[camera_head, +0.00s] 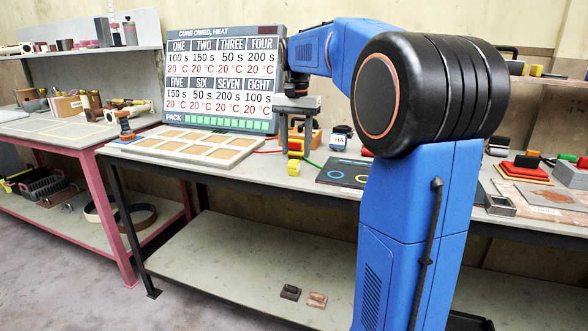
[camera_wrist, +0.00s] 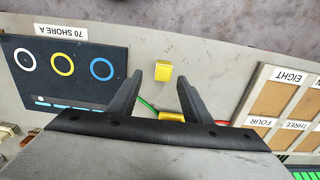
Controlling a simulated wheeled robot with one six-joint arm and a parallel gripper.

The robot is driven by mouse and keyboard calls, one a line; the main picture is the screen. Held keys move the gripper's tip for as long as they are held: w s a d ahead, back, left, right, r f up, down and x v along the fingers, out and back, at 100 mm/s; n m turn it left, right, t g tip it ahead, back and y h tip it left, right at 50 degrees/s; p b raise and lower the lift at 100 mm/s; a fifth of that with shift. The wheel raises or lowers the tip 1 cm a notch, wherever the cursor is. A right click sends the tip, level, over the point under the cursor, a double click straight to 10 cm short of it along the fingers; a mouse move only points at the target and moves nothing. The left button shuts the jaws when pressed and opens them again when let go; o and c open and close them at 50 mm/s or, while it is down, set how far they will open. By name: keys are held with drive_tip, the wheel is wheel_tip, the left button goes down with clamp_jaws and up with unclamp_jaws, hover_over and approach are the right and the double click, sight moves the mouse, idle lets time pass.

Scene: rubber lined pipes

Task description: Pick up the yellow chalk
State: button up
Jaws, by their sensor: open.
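A small yellow block (camera_wrist: 163,74), which looks like the chalk, lies on the grey bench top near its front edge. It also shows in the head view (camera_head: 293,167), below my gripper. In the wrist view it is just beyond the fingertips, closer to the left finger, with no contact visible. My gripper (camera_wrist: 173,80) is open and empty, pointing down over the bench; it also shows in the head view (camera_head: 296,146). A second yellow piece (camera_wrist: 172,117) lies deeper between the fingers, partly hidden by the gripper body. I cannot tell exactly what it is.
A black mat (camera_head: 337,180) with coloured rings lies right of the yellow block. A tray (camera_head: 174,158) of tan panels lies to the left. A sign board (camera_head: 222,75) stands behind. Red and green cords (camera_wrist: 146,106) run close by. Bare bench surrounds the block.

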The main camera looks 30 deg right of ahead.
sight(294, 160)
drive_tip(key=shift+w+a+f, duration=0.1)
drive_tip(key=shift+w+f, duration=0.05)
drive_tip(key=shift+f, duration=1.2)
drive_tip(key=shift+w+a+f, duration=0.1)
drive_tip(key=shift+f, duration=1.2)
drive_tip(key=shift+c, duration=0.4)
clamp_jaws()
drive_tip(key=shift+r, duration=0.15)
